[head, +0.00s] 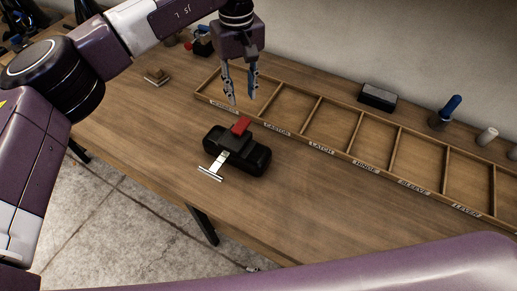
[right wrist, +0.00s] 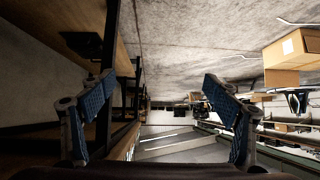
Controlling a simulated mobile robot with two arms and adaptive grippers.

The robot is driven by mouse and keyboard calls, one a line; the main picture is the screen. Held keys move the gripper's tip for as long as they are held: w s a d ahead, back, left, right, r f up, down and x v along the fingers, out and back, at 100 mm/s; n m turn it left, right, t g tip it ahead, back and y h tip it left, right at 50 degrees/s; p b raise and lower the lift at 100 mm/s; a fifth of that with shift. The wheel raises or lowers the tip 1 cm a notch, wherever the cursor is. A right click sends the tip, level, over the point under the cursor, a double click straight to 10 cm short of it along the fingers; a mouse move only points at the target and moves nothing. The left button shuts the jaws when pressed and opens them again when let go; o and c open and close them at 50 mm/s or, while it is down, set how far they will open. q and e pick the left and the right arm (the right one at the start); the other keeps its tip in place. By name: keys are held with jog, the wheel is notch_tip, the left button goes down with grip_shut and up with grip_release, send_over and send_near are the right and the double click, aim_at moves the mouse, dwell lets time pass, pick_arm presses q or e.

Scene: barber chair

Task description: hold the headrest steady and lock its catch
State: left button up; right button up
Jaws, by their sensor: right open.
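The black padded headrest (head: 250,155) lies on the wooden workbench, in front of the labelled tray. A silver T-shaped metal post (head: 214,166) sticks out from its front left side. Its red catch (head: 241,125) stands raised at the back of the dark block on top; I cannot tell whether it is locked. My left gripper (head: 241,101) hangs above and behind the headrest, fingers pointing down. Its fingers are apart with nothing between them, and it does not touch the headrest. My right gripper (right wrist: 158,78) is open and empty in the right wrist view, away from the headrest.
A wooden compartment tray (head: 310,146) with labels runs along the back, its compartments empty. Behind it are a black block (head: 378,97), a blue-handled tool (head: 446,112) and a pale cylinder (head: 487,136). A small wooden piece (head: 157,77) lies back left. Bench right of the headrest is clear.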

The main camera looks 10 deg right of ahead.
jog(key=s+a+r+m+g+y, duration=0.1)
jog(key=s+a+r+g, duration=0.1)
jog(key=r, duration=0.5)
jog(key=s+a+r+m+g+y, duration=0.1)
jog(key=s+r+g+y, duration=0.1)
jog(key=r, duration=0.5)
notch_tip(320, 180, up, 25)
jog(key=n+t, duration=0.3)
jog(key=t, duration=0.4)
send_over(247, 149)
jog(key=w+d, duration=0.2)
jog(key=d, duration=0.1)
jog(key=shift+m+g+h, duration=0.3)
jog(key=shift+m+h, duration=0.4)
jog(key=s+f, duration=0.1)
jog(key=f, duration=0.1)
jog(key=s+f, duration=0.1)
jog(key=f, duration=0.2)
jog(key=s+f, duration=0.1)
jog(key=f, duration=0.1)
jog(key=shift+s+f, duration=0.3)
jog(key=shift+s+a+f, duration=0.1)
jog(key=shift+f, duration=0.1)
jog(key=shift+a+f, duration=0.15)
jog(key=shift+a, duration=0.1)
jog(key=shift+x, duration=3.6)
jog(key=shift+c, duration=0.3)
